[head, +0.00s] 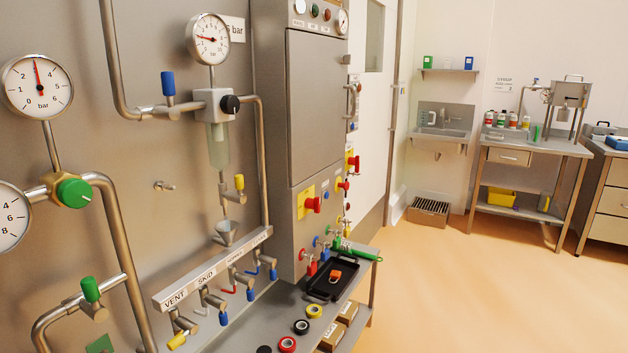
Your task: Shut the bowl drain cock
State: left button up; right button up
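A clear greenish filter bowl (218,146) hangs under a grey filter head (214,103) on the steel panel at the left. A thin drain pipe runs down from the bowl. A small cock on this pipe carries a yellow handle (239,182), which stands upright beside the pipe, on its right. A metal funnel (226,233) is below the pipe's end. I cannot tell whether anything flows from it. Neither of my grippers is in view.
A labelled rail (215,268) with several small coloured-handle valves runs below the funnel. Blue (168,84) and green (90,289) valve handles and pressure gauges (208,39) surround the bowl. A grey cabinet (318,105) stands close on the right. The floor (480,285) at right is clear.

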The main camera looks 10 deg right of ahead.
aim_at(238, 198)
jog(key=z, duration=0.85)
jog(key=i, duration=1.05)
jog(key=u, duration=1.3)
